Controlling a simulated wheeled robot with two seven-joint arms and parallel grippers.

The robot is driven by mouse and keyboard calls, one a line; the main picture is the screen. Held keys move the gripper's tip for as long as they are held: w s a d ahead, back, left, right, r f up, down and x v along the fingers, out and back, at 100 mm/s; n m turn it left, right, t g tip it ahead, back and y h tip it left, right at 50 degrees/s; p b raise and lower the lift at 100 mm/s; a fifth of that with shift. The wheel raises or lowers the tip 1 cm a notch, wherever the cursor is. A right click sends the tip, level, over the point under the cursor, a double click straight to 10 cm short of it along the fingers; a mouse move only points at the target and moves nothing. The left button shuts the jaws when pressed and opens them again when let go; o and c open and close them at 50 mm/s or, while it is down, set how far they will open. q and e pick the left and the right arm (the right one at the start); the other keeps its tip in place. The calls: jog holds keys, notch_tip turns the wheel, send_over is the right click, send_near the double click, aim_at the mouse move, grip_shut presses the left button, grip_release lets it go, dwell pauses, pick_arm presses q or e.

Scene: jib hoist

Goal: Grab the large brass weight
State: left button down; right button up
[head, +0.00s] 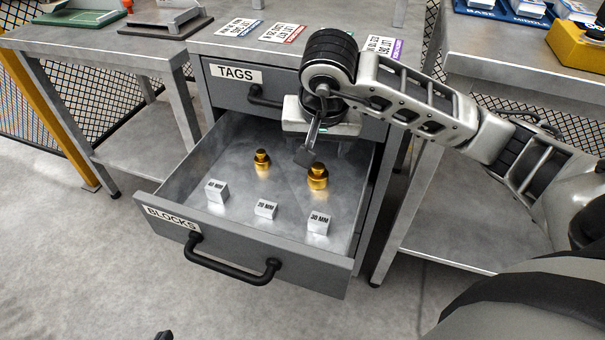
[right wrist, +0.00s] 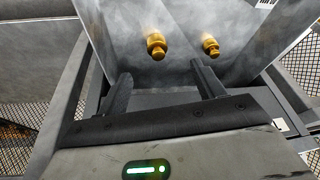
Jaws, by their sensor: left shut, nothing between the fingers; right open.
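The large brass weight (head: 317,177) stands in the open drawer, right of the smaller brass weight (head: 262,161). In the right wrist view the large weight (right wrist: 156,47) is at upper left and the small one (right wrist: 210,47) is to its right. My right gripper (head: 308,150) is above the drawer near the large weight, pointing down. Its two fingers (right wrist: 160,76) are apart and empty, with the large weight beyond the gap. Only a dark tip of my left gripper (head: 163,336) shows at the bottom edge of the head view; it is shut and empty.
The BLOCKS drawer (head: 165,218) is pulled out, holding blocks marked 40 MM (head: 216,193), 20 MM (head: 265,210) and 30 MM (head: 319,223) near its front. The TAGS drawer (head: 232,75) above is closed. Side tables stand left and right.

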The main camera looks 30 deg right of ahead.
aim_at(318, 168)
jog(key=shift+h, duration=0.3)
jog(key=x, duration=0.3)
jog(key=d+b+x, duration=0.1)
jog(key=x, duration=0.2)
jog(key=b+x, duration=0.1)
jog(key=x, duration=0.2)
jog(key=shift+w+d+f, duration=0.15)
jog(key=shift+w+d, duration=0.1)
jog(key=shift+w, duration=0.1)
jog(key=b+x, duration=0.1)
jog(key=x, duration=0.1)
jog(key=b+x, duration=0.1)
jog(key=x, duration=0.2)
jog(key=shift+w+a+f, duration=0.1)
jog(key=shift+w+f, duration=0.1)
jog(key=shift+w, duration=0.1)
jog(key=shift+w+f, duration=0.15)
jog(key=shift+f, duration=0.1)
pick_arm(q)
jog(key=shift+w+d+r+t+h, duration=0.25)
jog(key=shift+d+r+t+h, duration=0.1)
jog(key=shift+r+t, duration=0.25)
jog(key=shift+w+d+r+t+h, duration=0.25)
jog(key=shift+d+r+t+h, duration=0.1)
jog(key=shift+r+t, duration=0.25)
jog(key=shift+f, duration=0.1)
pick_arm(e)
jog(key=shift+r, duration=0.1)
jog(key=c, duration=1.5)
